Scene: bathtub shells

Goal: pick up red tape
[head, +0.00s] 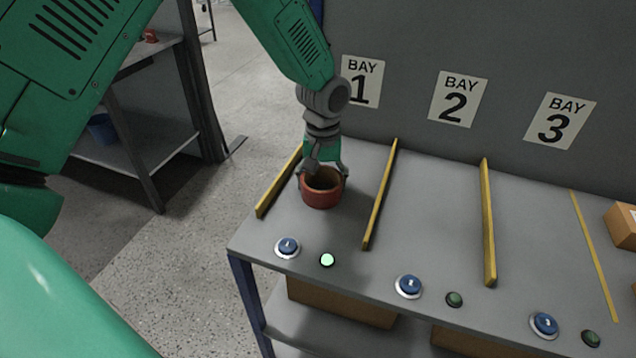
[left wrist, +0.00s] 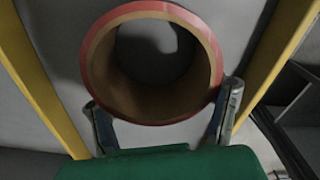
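The red tape (head: 321,199) is a thick roll with a brown inner wall. It sits on the grey table in bay 1, between two yellow dividers. My left gripper (head: 323,173) points down over it, with its fingers spread to either side of the roll. In the left wrist view, the tape (left wrist: 150,105) lies between and beyond the two open fingers (left wrist: 166,97). The right-hand finger is close to the roll's outer side; I cannot tell whether it touches. My right gripper is not in view.
Yellow dividers (head: 380,195) (head: 487,222) stand up from the table. Blue buttons (head: 288,246) and a lit green light (head: 327,260) line the front edge. A wall with bay signs (head: 458,99) rises behind. A cardboard box (head: 622,226) is at far right.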

